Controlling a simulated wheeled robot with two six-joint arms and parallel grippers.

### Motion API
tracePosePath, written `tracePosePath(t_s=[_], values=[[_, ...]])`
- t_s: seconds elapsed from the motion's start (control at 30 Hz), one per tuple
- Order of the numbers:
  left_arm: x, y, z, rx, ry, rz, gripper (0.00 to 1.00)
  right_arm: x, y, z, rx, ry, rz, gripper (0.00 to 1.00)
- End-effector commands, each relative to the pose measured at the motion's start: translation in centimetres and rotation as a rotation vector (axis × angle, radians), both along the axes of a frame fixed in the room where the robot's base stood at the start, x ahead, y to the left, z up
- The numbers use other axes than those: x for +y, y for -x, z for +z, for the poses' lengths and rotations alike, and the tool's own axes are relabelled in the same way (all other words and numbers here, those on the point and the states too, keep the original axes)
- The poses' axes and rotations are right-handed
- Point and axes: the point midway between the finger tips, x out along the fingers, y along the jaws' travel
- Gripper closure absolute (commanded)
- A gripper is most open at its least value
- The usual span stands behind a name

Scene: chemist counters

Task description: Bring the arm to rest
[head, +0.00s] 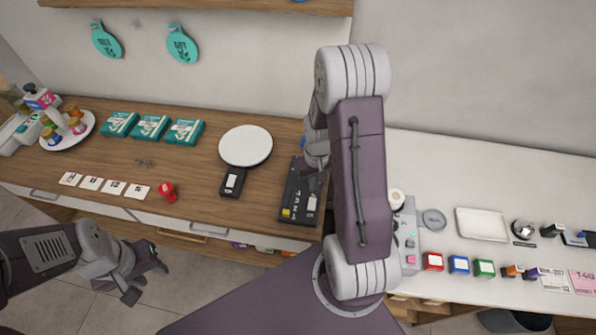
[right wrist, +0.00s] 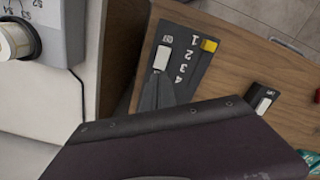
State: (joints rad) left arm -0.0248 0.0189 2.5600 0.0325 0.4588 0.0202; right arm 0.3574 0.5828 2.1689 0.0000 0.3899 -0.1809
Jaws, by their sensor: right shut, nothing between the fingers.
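My right arm (head: 362,170) rises large across the middle of the head view. My right gripper (head: 316,180) hangs partly behind it, over the dark numbered panel (head: 297,197); it is shut and holds nothing. In the right wrist view the same panel (right wrist: 200,62) shows a yellow block, a white label and numbers, with my own dark arm link covering the lower part. My left gripper (head: 146,279) is at the lower left, in front of the wooden counter over the floor. Its fingers are apart and empty.
The wooden counter (head: 145,160) holds teal boxes (head: 151,127), a white round plate (head: 246,146), cards and a red stamp (head: 168,192). The white counter (head: 470,165) at right holds a tray (head: 482,224) and several small coloured blocks. Its back part is clear.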

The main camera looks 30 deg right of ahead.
Motion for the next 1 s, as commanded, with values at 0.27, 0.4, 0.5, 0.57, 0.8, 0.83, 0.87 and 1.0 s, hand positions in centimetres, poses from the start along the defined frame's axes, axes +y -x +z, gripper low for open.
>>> tracePosePath(t_s=[0.27,0.4,0.5,0.57,0.8,0.83,0.87,1.0], values=[[0.0,0.0,-0.9,0.000,0.000,0.000,0.64,1.2,-1.3,0.2,-0.035,0.012,0.051,1.00],[0.0,0.0,-3.2,0.000,0.000,0.000,0.64,6.5,-2.4,3.4,-0.150,0.035,0.205,1.00],[0.0,0.0,-4.3,0.000,0.000,0.000,0.64,10.1,0.0,5.0,-0.186,0.025,0.263,1.00],[0.0,0.0,-4.6,0.000,0.000,0.000,0.64,11.4,2.1,5.3,-0.186,0.014,0.268,1.00],[0.0,0.0,-4.3,0.000,0.000,0.000,0.64,11.8,6.7,4.8,-0.103,-0.009,0.153,1.00],[0.0,0.0,-4.3,0.000,0.000,0.000,0.64,11.8,6.7,4.8,-0.103,-0.009,0.151,1.00],[0.0,0.0,-4.3,0.000,0.000,0.000,0.64,11.8,6.7,4.8,-0.103,-0.009,0.151,1.00],[0.0,0.0,-4.3,0.000,0.000,0.000,0.64,11.8,6.6,4.8,-0.104,-0.009,0.152,1.00]])
